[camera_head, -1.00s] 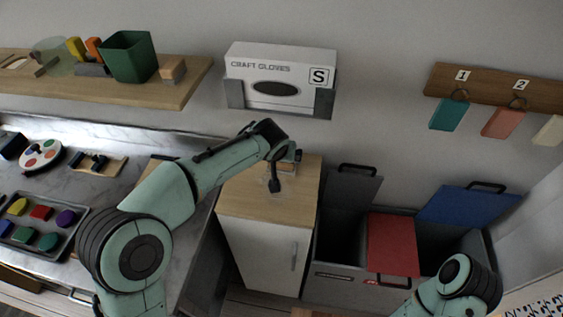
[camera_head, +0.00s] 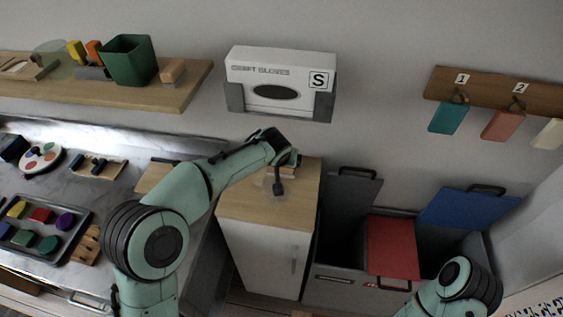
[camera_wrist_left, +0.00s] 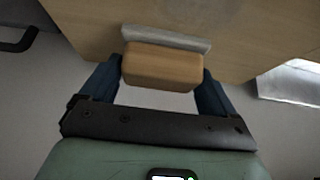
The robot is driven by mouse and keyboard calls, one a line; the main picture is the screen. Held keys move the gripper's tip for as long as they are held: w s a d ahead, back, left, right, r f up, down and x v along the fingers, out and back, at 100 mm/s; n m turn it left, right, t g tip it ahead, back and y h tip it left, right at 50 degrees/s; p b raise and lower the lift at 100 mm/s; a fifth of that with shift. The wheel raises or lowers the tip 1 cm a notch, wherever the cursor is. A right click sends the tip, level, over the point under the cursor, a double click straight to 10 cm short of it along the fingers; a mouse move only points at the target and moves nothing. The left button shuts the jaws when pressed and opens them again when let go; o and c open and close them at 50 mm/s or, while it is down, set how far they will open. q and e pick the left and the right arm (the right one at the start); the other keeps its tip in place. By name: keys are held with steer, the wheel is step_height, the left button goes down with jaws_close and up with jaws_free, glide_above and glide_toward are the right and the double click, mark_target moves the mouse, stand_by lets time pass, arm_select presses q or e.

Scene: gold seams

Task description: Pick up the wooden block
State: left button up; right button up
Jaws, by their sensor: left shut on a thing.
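The wooden block (camera_wrist_left: 162,68) sits between the two dark blue fingers of my left gripper (camera_wrist_left: 163,75) in the left wrist view. The gripper is shut on the block, with a finger at each end. A pale grey slab (camera_wrist_left: 166,38) lies along the block's far side; I cannot tell whether they are joined. In the head view, my left gripper (camera_head: 283,172) is over the wooden top of the white cabinet (camera_head: 268,207), and my wrist mostly hides the block. Whether the block touches the top is unclear. My right gripper is out of view.
Another small wooden block (camera_head: 172,71) stands on the wall shelf (camera_head: 130,93) beside a green bin (camera_head: 128,60). A glove box (camera_head: 280,82) hangs above the cabinet. Bins with a red lid (camera_head: 392,246) and a blue lid (camera_head: 467,205) stand to the right. A paint tray (camera_head: 72,236) lies left.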

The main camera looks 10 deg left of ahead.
arm_select(q)
steer(key=shift+s+r, duration=0.2)
steer(key=shift+r, duration=0.35)
steer(key=r, duration=0.6)
steer(key=shift+s+p, duration=0.25)
steer(key=shift+p, duration=0.05)
steer(key=s+b, duration=0.4)
steer(key=s, duration=1.5)
steer(key=shift+f, duration=0.1)
